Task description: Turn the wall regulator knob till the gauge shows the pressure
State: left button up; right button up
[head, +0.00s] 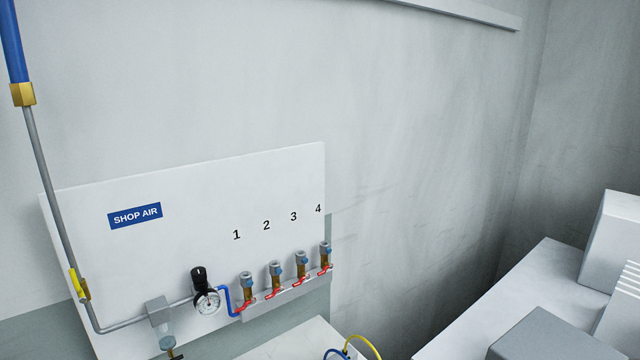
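The regulator knob (198,277) is black with a small white mark. It sits on top of the regulator on the white wall panel (200,215). The round gauge (208,302) with a white face is just below the knob. The gauge's reading is too small to tell. Neither of my grippers shows in the head view, so nothing is seen touching the knob.
Several outlets with red levers (272,292) stand right of the gauge under printed numbers. A grey pipe (55,190) with a yellow-handled valve (77,284) runs down the left. A light surface (300,343) with blue and yellow hoses and grey boxes (545,337) are lower right.

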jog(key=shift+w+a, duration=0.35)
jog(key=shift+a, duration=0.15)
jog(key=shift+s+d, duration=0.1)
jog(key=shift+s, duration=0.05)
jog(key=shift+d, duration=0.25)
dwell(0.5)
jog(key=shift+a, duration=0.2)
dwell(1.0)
